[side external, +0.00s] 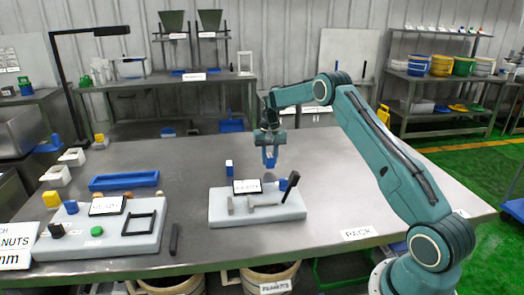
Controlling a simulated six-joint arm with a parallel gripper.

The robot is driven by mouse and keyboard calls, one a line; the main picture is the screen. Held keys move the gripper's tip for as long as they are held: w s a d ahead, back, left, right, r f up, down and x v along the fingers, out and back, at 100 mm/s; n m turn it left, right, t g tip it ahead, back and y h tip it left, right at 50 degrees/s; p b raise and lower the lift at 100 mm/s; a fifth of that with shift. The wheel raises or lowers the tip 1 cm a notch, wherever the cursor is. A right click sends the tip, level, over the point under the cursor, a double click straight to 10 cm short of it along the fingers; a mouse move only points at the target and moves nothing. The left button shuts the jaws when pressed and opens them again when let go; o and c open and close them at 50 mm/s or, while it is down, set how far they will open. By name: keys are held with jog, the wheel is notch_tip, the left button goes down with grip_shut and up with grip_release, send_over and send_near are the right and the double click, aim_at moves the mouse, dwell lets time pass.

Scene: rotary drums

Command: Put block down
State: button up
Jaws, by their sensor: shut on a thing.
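My gripper (269,160) points down above the middle of the table, over the back edge of the right-hand grey board (222,215). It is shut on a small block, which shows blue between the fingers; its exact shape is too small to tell. The held block is in the air, apart from the board. A small blue and white block (229,168) stands on the table behind the board, left of my gripper.
The board carries small grey pieces and a tilted black-headed lever (291,184). Left of it is another grey board (75,243) with coloured knobs and a black frame. A long blue tray (123,181) lies behind that. The table (345,190) is clear on the right, around the PACK label (358,233).

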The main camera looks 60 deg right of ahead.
aim_at(269, 155)
jog(key=shift+f, duration=0.85)
jog(key=shift+f, duration=0.1)
jog(key=o, duration=1)
jog(key=shift+o, duration=0.2)
notch_tip(269, 155, up, 11)
jog(key=shift+f, duration=0.1)
jog(key=shift+r, duration=0.7)
